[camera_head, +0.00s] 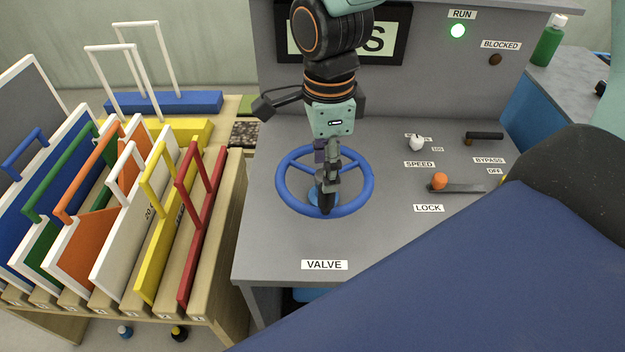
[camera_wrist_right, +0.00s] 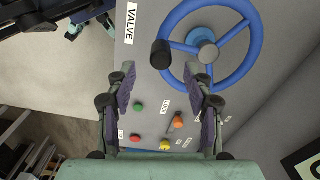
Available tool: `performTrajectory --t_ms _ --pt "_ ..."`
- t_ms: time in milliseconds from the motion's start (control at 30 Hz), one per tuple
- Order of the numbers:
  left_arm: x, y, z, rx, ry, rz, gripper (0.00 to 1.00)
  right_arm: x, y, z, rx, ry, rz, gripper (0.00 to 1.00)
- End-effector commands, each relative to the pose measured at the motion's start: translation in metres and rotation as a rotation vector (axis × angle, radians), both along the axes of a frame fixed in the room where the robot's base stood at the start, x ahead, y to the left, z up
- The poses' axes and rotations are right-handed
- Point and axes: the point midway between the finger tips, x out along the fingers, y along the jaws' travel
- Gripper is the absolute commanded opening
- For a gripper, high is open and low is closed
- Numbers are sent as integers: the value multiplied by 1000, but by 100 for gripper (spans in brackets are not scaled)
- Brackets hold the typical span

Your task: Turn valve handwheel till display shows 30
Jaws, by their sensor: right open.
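The blue valve handwheel (camera_head: 368,182) lies on the grey bench top, above the VALVE label (camera_head: 324,265). In the right wrist view the wheel (camera_wrist_right: 257,42) is at the upper right, with a black handle knob (camera_wrist_right: 161,54) at its rim. My right gripper (camera_head: 327,190) is over the wheel in the head view. In the wrist view its two fingers (camera_wrist_right: 160,73) are open and apart, with the knob just beyond their tips. I cannot tell whether they touch it. The display (camera_head: 386,42) is mostly hidden behind my right arm; only an "S" shows. My left gripper is not in view.
The green RUN lamp (camera_head: 458,31) is lit; the BLOCKED lamp (camera_head: 495,60) is dark. The orange LOCK knob (camera_head: 439,181), white SPEED knob (camera_head: 416,142) and black BYPASS lever (camera_head: 484,136) lie right of the wheel. A wooden rack (camera_head: 218,250) of coloured panels stands left.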

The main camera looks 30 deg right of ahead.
Motion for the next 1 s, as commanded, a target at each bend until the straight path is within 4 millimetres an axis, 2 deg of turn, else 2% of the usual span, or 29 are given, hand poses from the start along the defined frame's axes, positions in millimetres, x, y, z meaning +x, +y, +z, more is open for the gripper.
performTrajectory --t_ms 133,233,500,700,1000 --pt "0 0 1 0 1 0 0 -2 0 1 0 0 -8 52" --pt "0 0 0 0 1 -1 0 -3 0 -7 0 2 -8 52" --pt "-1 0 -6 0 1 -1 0 -6 1 -49 -1 4 -7 52" --pt "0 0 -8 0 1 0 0 -4 1 -70 -1 1 -6 52" --pt "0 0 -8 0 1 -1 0 -2 1 -76 0 -1 -5 52"
